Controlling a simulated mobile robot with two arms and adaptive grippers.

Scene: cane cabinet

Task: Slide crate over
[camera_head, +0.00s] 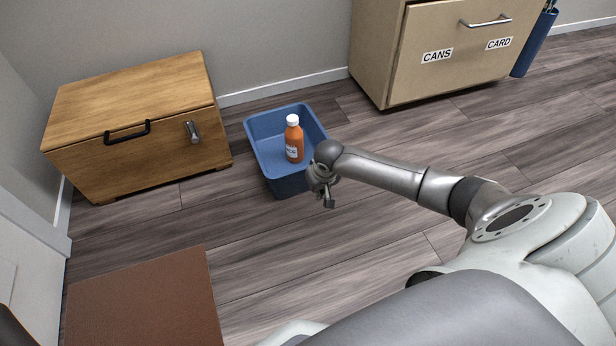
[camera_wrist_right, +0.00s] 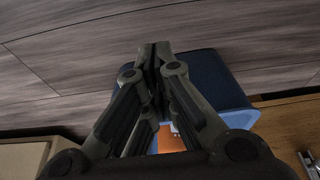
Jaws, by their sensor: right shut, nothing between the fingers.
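The blue crate (camera_head: 272,160) stands on the wood floor between the wooden chest and the cabinet. An orange bottle with a white cap (camera_head: 293,140) stands upright inside it. My right gripper (camera_head: 329,203) is shut and empty at the crate's right front corner; whether it touches the crate I cannot tell. In the right wrist view the closed fingers (camera_wrist_right: 154,50) show in front of the blue crate (camera_wrist_right: 225,85), with part of the orange bottle (camera_wrist_right: 170,138) behind them. My left gripper is not in view.
A wooden chest (camera_head: 140,130) with a black handle stands left of the crate. A cabinet (camera_head: 440,60) with CANS and CARD labels stands at the back right. A brown mat (camera_head: 145,300) lies front left. Floor is clear between the crate and the mat.

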